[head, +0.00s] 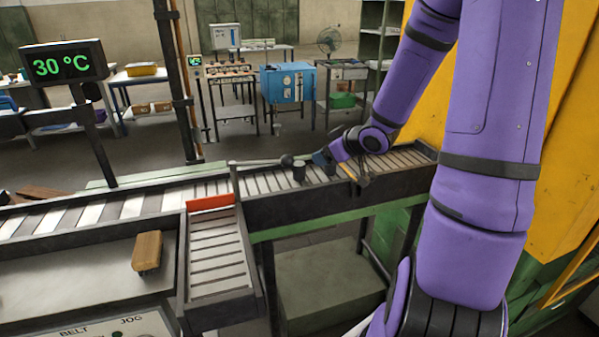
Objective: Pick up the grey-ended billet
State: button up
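A small dark grey upright piece (299,171) stands on the roller conveyor (268,184), just left of my gripper. I cannot tell whether it is the grey-ended billet. My gripper (326,163) is low over the rollers at the far end of my purple arm. It is small and partly hidden by the wrist, so its fingers and anything between them cannot be made out. A tan-brown block (147,251) lies apart on the bench at the lower left; no grey end shows on it.
A thin rod with a dark knob (287,160) reaches across the conveyor. A side chute (218,252) with an orange-red plate (210,202) branches toward me. A sign (66,63) reads 30 °C. A yellow wall (570,150) stands close on the right.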

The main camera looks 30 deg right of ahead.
aim_at(301, 164)
jog(key=shift+d+f+t+y, duration=0.2)
jog(key=shift+f+t+y, duration=0.5)
jog(key=shift+f+y, duration=0.4)
jog(key=x, duration=0.5)
jog(key=shift+w+a, duration=0.1)
jog(key=shift+w, duration=0.05)
jog(key=shift+f+x, duration=0.25)
jog(key=shift+x, duration=2.3)
jog(key=shift+c, duration=0.2)
grip_shut()
jog(key=shift+r, duration=0.1)
